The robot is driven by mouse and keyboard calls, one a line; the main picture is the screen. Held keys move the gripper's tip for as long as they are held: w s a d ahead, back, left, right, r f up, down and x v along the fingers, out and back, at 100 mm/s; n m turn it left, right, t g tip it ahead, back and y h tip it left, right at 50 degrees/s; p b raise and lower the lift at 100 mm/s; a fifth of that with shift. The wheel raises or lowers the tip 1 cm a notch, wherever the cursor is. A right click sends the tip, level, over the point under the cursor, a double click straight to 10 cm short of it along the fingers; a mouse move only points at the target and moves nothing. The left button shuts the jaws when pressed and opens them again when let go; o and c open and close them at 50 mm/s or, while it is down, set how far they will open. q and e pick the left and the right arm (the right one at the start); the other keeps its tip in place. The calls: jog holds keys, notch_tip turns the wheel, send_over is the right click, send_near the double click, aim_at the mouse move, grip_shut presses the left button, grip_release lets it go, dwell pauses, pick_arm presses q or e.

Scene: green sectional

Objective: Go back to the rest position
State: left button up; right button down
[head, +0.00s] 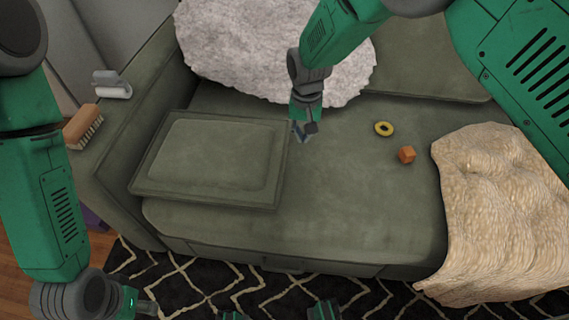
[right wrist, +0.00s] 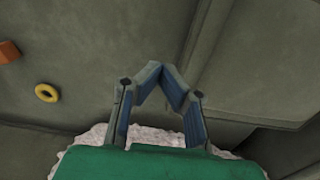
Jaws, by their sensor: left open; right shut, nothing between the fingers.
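My right gripper (head: 302,132) reaches in from the top of the head view, over the sofa seat near the right edge of the green tray-like cushion. In the right wrist view its blue-lined fingers (right wrist: 162,82) meet at the tips with nothing between them. My left gripper (head: 148,308) is low at the bottom left of the head view, in front of the sofa and above the rug. It is open, partly cut off by the frame edge, and no object shows in it.
A yellow ring (head: 384,129) and an orange cube (head: 407,154) lie on the green sofa (head: 345,205). A beige blanket (head: 490,210) covers the right side; a white fluffy one (head: 270,50) lies behind. A brush (head: 83,127) and a white object (head: 111,85) sit on the left armrest.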

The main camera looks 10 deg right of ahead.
jog(key=shift+f, duration=0.1)
jog(key=shift+n, duration=0.8)
jog(key=s+d+f, duration=0.3)
jog(key=s+d, duration=0.1)
jog(key=s, duration=0.1)
jog(key=s+d+f, duration=0.3)
jog(key=s+d, duration=0.1)
jog(key=s, duration=0.2)
jog(key=s+d+f+p, duration=0.1)
jog(key=s+d+f, duration=0.2)
jog(key=s, duration=0.3)
jog(key=shift+d+f, duration=0.3)
jog(key=shift+d, duration=0.15)
jog(key=s+d+r+n, duration=0.1)
jog(key=s+d, duration=0.1)
jog(key=s, duration=0.7)
jog(key=s+d+r, duration=0.2)
jog(key=s+d, duration=0.1)
jog(key=s, duration=0.6)
jog(key=shift+s+d+r+n+t+p, duration=0.2)
jog(key=shift+s+r+n+t+p, duration=0.1)
jog(key=shift+s+n+p, duration=0.1)
jog(key=shift+w, duration=0.1)
